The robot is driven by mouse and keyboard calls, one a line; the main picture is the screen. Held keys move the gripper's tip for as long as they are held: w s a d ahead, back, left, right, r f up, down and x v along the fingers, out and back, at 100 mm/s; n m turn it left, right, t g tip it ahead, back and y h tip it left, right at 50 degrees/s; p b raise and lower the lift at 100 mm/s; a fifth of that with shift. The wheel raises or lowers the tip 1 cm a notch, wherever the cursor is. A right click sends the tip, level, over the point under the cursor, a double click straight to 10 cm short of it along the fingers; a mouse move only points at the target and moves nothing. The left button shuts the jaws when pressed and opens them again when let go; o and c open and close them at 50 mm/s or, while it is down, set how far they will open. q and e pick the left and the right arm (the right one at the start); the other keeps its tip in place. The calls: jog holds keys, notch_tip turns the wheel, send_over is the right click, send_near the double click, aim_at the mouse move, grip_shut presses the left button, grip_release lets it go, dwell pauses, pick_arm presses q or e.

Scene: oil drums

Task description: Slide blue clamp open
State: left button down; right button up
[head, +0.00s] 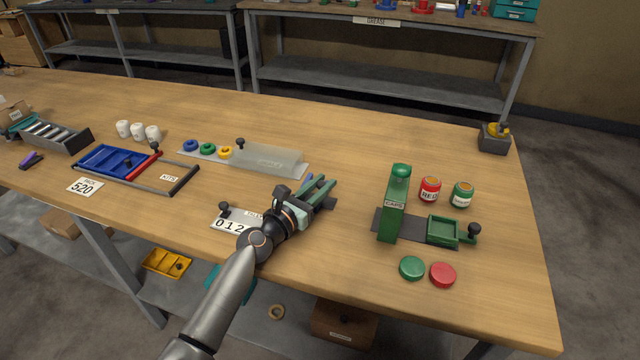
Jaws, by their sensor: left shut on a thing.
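My left gripper (320,200) reaches in from the bottom over the middle of the table. It is shut on a part of a small fixture that its own body largely hides. A small blue piece (308,181), which looks like part of the blue clamp, shows just behind the fingers, beside slim green bars (322,188). How far the clamp stands open cannot be told. A grey plate with a black knob and a counter card "012" (230,225) lies left of the gripper. My right gripper is not in view.
A green caps dispenser (391,212) stands to the right, with red (430,188) and green (462,194) jars behind and two loose caps in front. A frosted cover with coloured rings (268,160) lies behind the gripper. A blue tray (112,160) is left.

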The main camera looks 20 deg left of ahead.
pick_arm(q)
jog(key=d, duration=0.2)
jog(key=shift+s+d+p, duration=0.1)
jog(key=shift+d+p, duration=0.25)
jog(key=shift+p, duration=0.05)
jog(key=shift+d, duration=0.25)
jog(key=shift+f, duration=0.1)
jog(key=c, duration=0.7)
grip_release()
jog(key=shift+d, duration=0.1)
jog(key=shift+s+a, duration=0.35)
jog(key=shift+s, duration=0.1)
jog(key=p+v, duration=0.1)
jog(key=v, duration=0.9)
jog(key=shift+s, duration=0.1)
jog(key=shift+s+a, duration=0.2)
jog(key=shift+s, duration=0.4)
